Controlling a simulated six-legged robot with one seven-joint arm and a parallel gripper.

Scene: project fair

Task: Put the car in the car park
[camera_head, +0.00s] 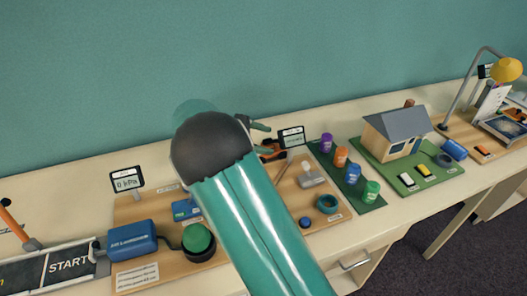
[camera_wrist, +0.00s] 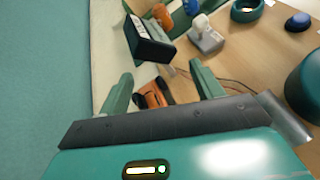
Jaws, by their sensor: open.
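An orange car-like object with dark wheels (camera_wrist: 152,96) lies between and beyond the fingers of my gripper (camera_wrist: 163,84) in the wrist view. My gripper is open and does not hold it. Part of the object is hidden by the gripper base. In the head view my gripper (camera_head: 264,142) is by this orange object (camera_head: 273,151), mostly hidden by my arm. A small white car (camera_head: 408,181) and a yellow car (camera_head: 424,170) stand on the green board (camera_head: 447,174) before a model house. An orange car-like piece (camera_head: 483,150) lies farther right. I cannot tell a marked car park.
A black display (camera_head: 291,137) stands close to my gripper. Several coloured cans (camera_head: 354,175) stand on a dark green board right of it. The model house (camera_head: 396,134) and a lamp (camera_head: 507,69) are farther right. A blue compressor (camera_head: 131,238) and START track are left.

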